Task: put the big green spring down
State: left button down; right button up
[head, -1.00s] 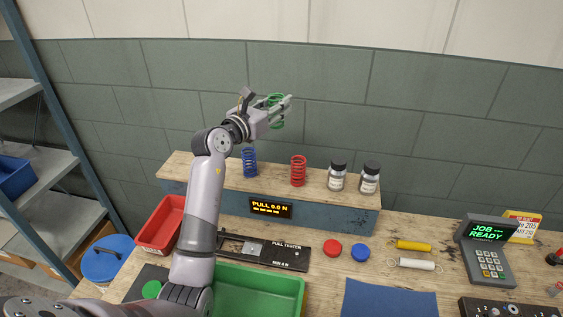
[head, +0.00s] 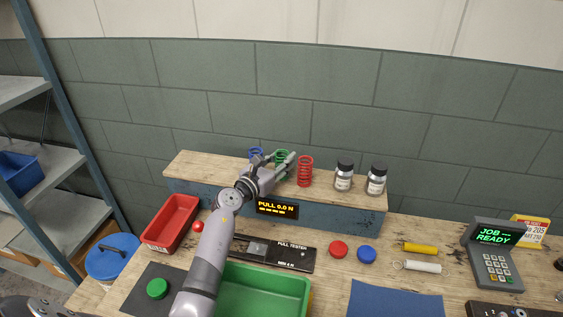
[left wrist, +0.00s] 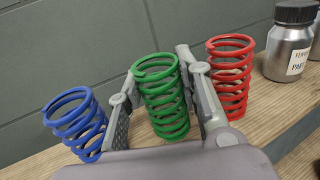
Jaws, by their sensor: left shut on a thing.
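The big green spring (head: 282,155) stands upright between the fingers of my left gripper (head: 277,160), at the raised wooden shelf. In the left wrist view the green spring (left wrist: 160,97) has one finger on each side, and the gripper is shut on it. Its lower end is at or very near the shelf top; I cannot tell whether it touches. The blue spring (left wrist: 77,125) is on its left and the red spring (left wrist: 231,75) on its right, both apart from it. My right gripper is not in view.
Two lidded jars (head: 344,178) (head: 376,181) stand right of the red spring on the shelf (head: 200,168). Below are the pull tester (head: 290,255), a green tray (head: 262,285) and a red bin (head: 170,222). Free shelf lies left of the blue spring.

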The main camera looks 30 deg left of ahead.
pick_arm(q)
jog(key=shift+s+f, duration=0.1)
jog(key=c, duration=1.4)
grip_release()
jog(key=shift+c, duration=0.2)
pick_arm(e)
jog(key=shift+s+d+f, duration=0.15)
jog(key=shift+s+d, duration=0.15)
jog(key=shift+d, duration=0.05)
